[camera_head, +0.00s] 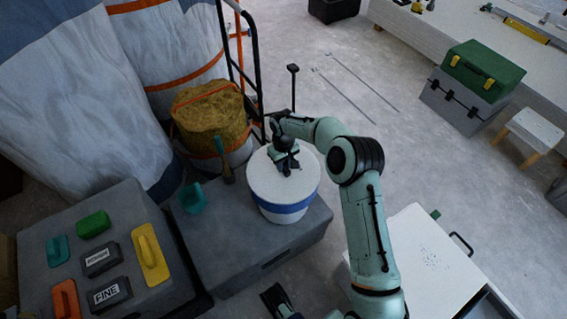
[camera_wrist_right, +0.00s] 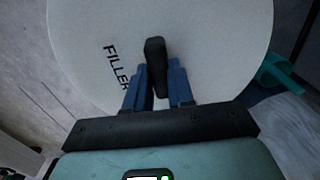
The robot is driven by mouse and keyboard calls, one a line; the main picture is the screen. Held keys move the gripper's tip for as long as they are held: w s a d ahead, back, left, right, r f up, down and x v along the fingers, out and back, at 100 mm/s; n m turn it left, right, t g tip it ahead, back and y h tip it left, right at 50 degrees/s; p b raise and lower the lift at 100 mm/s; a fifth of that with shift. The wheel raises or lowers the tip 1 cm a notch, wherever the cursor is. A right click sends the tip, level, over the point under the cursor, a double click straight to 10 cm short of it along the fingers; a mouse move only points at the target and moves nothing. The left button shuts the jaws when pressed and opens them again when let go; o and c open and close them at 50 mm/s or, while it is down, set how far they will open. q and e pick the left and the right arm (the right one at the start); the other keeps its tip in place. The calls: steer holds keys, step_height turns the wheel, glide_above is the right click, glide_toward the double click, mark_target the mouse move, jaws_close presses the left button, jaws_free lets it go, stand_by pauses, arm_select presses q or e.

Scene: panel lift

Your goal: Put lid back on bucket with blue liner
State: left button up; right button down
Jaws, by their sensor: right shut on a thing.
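The round white lid (camera_head: 262,183) covers the top of the white bucket (camera_head: 287,217) on the grey case in the head view. A blue band, which may be the liner, shows below the lid's edge. I cannot tell if the lid is fully seated or slightly above the rim. My right gripper (camera_head: 287,165) is over the lid, shut on its dark knob (camera_wrist_right: 155,58). In the right wrist view the lid (camera_wrist_right: 215,50) fills most of the picture and reads "FILLER". A dark part at the bottom edge appears to be my left gripper (camera_head: 277,299); its jaws are unclear.
A teal scoop (camera_head: 193,198) and a brush (camera_head: 225,165) are left of the bucket. A grey case (camera_head: 100,255) with coloured tools stands at front left. A hand truck and a container of yellow-brown material (camera_head: 210,115) are behind. A white-topped box (camera_head: 420,255) stands at right.

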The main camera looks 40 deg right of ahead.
stand_by(0.4)
steer(key=shift+c, duration=2.1)
jaws_free()
steer(key=shift+r+p, duration=2.1)
steer(key=shift+r, duration=1.4)
jaws_close()
steer(key=shift+f, duration=0.25)
